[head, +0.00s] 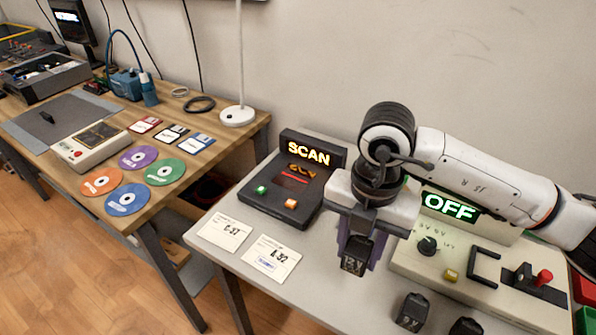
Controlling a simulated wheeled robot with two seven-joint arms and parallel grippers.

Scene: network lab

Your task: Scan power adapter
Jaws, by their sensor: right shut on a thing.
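My right gripper (358,235) points down over the front of the grey table and is shut on a black power adapter (353,258) with "12V" printed on it. The adapter hangs between its fingers, to the right of the two paper cards. The scanner (262,194) is a dark box with a lit "SCAN" sign (308,151), a red strip, a green button and an orange button. It stands left of my gripper, apart from the adapter. My left gripper is not in view.
Cards marked C-37 (225,232) and A-32 (270,259) lie before the scanner. Two more black adapters (412,311) (465,327) are at the front edge. A cream panel (480,272) with a lit "OFF" sign (449,207) stands right. A wooden table (204,160) holds discs and floppies.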

